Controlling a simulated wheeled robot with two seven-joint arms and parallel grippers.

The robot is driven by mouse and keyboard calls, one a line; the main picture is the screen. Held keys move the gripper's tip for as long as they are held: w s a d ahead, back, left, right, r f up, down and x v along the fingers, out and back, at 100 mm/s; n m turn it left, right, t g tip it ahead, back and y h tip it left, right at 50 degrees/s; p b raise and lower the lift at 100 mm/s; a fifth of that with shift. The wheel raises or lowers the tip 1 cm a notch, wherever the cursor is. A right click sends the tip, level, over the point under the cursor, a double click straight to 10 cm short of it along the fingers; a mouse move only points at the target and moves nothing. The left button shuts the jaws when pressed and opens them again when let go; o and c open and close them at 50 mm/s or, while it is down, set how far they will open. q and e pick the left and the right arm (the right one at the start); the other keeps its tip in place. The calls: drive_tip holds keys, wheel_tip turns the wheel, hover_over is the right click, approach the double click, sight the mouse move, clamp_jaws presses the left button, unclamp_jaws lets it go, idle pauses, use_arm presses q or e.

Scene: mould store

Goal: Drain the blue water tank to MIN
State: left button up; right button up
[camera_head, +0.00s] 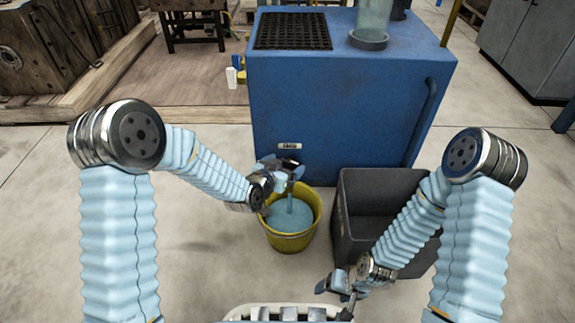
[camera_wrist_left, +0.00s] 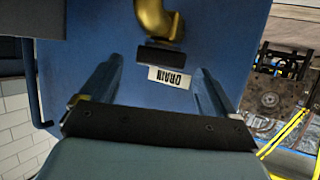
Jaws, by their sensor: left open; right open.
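The blue water tank (camera_head: 345,110) stands upright on the floor ahead. A small DRAIN label (camera_head: 289,146) is on its front and shows upside down in the left wrist view (camera_wrist_left: 170,77). A brass drain tap (camera_wrist_left: 158,20) with a black handle (camera_wrist_left: 160,56) sits beside the label. My left gripper (camera_head: 284,168) is open at the tank's low front, its fingers on either side of the handle with gaps. A bluish stream (camera_head: 289,203) falls into the yellow bucket (camera_head: 291,241), which holds blue water. My right gripper (camera_head: 340,284) is open and empty, low near my base. No MIN mark is readable.
A dark grey bin (camera_head: 342,215) stands right of the bucket, partly behind my right forearm. A black grate (camera_head: 292,31) and clear cylinder (camera_head: 374,16) are on the tank top. A wooden platform (camera_head: 160,80) lies at left. Floor left of the bucket is clear.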

sight(290, 165)
use_arm(q)
drive_tip(key=shift+x, duration=1.2)
drive_tip(key=c, duration=1.1)
drive_tip(key=shift+o, duration=0.2)
drive_tip(key=shift+s+d+n+t+y, duration=0.15)
drive_tip(key=shift+n+t+y, duration=0.15)
drive_tip(key=shift+n+y, duration=0.3)
drive_tip(key=shift+w+d+n+t+y, duration=0.15)
drive_tip(key=shift+n+t+y, duration=0.15)
drive_tip(key=shift+n+y, duration=0.3)
drive_tip(key=n+y, duration=0.2)
drive_tip(key=shift+s+d+r+y+p, duration=0.1)
drive_tip(key=shift+r+y+p, duration=0.05)
drive_tip(key=shift+y+p, duration=0.25)
drive_tip(key=shift+n+y, duration=0.5)
drive_tip(key=shift+n, duration=0.1)
